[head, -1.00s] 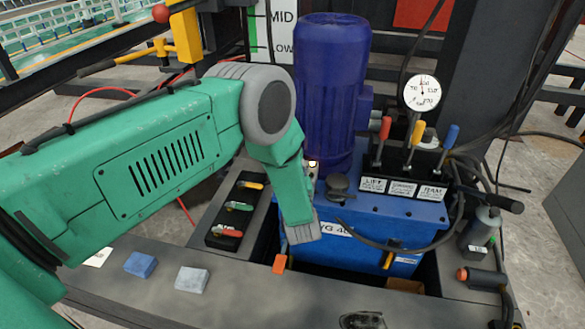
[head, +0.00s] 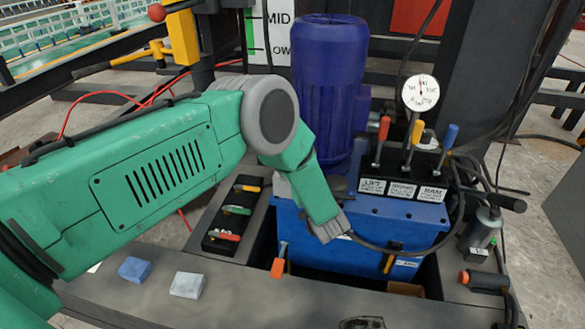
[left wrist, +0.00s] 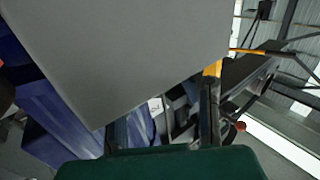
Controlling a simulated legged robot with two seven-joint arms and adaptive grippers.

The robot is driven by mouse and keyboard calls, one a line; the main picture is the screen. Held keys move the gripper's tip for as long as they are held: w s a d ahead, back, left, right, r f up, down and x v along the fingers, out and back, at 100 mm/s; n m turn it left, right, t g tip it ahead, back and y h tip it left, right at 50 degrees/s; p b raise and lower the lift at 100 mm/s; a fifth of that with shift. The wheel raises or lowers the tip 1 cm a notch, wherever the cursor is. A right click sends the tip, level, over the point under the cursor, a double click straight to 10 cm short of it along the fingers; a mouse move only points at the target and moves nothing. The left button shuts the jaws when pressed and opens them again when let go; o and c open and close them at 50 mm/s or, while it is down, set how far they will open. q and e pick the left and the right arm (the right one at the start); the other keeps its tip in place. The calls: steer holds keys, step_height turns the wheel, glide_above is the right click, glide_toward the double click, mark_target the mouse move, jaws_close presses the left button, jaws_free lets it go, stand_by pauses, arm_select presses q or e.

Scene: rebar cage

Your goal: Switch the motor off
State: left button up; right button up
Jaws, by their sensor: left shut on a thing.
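The motor (head: 328,85) is a ribbed blue-purple cylinder standing on the blue tank (head: 400,215) in the head view. A light grey box (head: 282,187) on the tank's left corner shows only in part behind my left wrist. In the left wrist view, this grey box (left wrist: 130,55) appears as a large plain face that covers the fingertips. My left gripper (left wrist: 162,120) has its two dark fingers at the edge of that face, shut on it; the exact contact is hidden. My right gripper is in neither view.
Red, yellow and blue levers (head: 414,145) stand on the tank's right, below a round gauge (head: 421,93). A black block with coloured handles (head: 232,215) lies left of the tank. Two small blocks (head: 187,285) sit on the front ledge. Hoses loop at right.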

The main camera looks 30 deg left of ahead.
arm_select(q)
steer(key=o, duration=1.1)
steer(key=shift+s+d+f, duration=0.1)
steer(key=shift+f, duration=0.1)
steer(key=shift+o, duration=0.2)
steer(key=shift+r, duration=0.1)
steer(key=v, duration=1.2)
